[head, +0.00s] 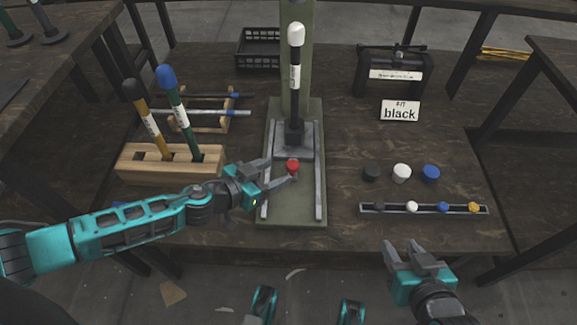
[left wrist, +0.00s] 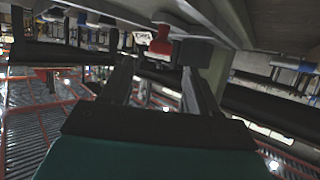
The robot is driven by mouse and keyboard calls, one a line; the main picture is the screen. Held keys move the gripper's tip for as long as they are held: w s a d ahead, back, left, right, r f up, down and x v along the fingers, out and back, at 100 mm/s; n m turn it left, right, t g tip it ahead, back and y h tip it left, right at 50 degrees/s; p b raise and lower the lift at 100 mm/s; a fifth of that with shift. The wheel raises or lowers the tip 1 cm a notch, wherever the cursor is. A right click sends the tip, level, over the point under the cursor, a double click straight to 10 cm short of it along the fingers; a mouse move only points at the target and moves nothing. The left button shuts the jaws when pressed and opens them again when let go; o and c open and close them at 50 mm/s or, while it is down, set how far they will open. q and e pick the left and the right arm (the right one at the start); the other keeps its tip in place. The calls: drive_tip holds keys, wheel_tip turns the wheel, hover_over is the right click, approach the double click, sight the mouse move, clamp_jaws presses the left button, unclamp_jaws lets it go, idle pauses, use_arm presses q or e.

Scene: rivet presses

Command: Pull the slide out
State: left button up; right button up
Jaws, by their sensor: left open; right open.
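The slide (head: 308,155) is a grey plate between two metal rails on the green press base (head: 292,213). A red knob (head: 293,166) stands at its front. A black rod with a white cap (head: 295,62) stands upright in a dark holder on the slide. My left gripper (head: 281,173) is open at the red knob. In the left wrist view the knob (left wrist: 161,42) shows between the fingertips of my left gripper (left wrist: 160,68), with no clear contact. My right gripper (head: 405,249) is open and empty, low at the front right.
A wooden block (head: 135,163) holding two capped rods stands left, near my left arm. A rack (head: 215,120) stands behind it. At right are loose caps (head: 401,172), a small tray (head: 425,209) and a "black" sign (head: 400,111).

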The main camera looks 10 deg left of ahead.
sight(291, 166)
use_arm(q)
drive_tip(key=b+x, duration=0.1)
drive_tip(key=x, duration=0.5)
clamp_jaws()
idle(0.5)
